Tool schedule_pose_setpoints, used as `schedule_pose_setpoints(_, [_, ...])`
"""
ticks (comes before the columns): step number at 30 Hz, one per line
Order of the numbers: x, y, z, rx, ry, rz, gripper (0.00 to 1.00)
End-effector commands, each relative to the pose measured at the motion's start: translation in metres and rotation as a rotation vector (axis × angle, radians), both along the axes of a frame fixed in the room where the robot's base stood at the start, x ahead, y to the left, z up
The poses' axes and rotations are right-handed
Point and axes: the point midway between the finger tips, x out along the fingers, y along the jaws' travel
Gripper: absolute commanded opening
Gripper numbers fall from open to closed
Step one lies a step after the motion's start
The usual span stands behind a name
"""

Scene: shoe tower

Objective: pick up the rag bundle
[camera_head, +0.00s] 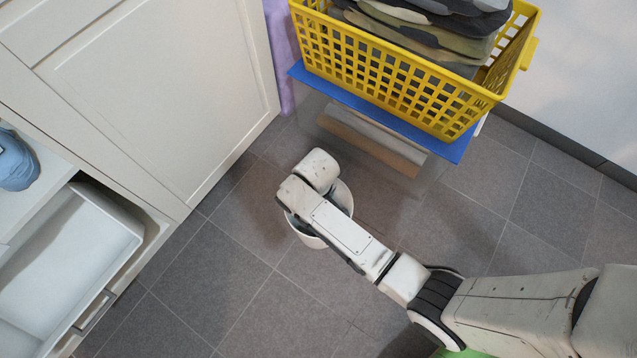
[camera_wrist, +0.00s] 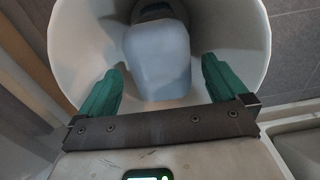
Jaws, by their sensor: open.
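A pale blue-grey bundle (camera_wrist: 158,65) lies inside a white round bucket (camera_wrist: 248,70) in the wrist view, with a dark part at its far end. It looks like the rag bundle, though its cloth texture is hard to make out. My gripper (camera_wrist: 162,72) is open, its two green fingers reaching into the bucket on either side of the near part of the bundle. I cannot tell whether they touch it. In the head view the bucket (camera_head: 345,196) stands on the floor, and my arm's end covers most of its opening, hiding my fingers and most of the contents.
A yellow basket (camera_head: 395,88) of folded camouflage-patterned items sits on a blue board (camera_head: 456,147) behind the bucket. White cabinets (camera_head: 165,90) stand at left, with an open drawer (camera_head: 125,235) and a blue item (camera_head: 15,163) on a shelf. Tiled floor (camera_head: 215,285) is clear in front.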

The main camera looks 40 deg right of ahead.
Motion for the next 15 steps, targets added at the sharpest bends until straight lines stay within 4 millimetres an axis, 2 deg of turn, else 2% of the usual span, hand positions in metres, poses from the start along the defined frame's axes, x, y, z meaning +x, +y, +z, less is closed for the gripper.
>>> schedule_pose_setpoints(1, [-0.002, 0.0, -0.012, -0.001, 0.002, 0.0, 1.0])
schedule_pose_setpoints(7, [-0.005, -0.001, -0.038, 0.0, 0.001, 0.0, 1.0])
schedule_pose_setpoints(15, [-0.004, -0.001, -0.041, 0.0, 0.0, 0.0, 1.0])
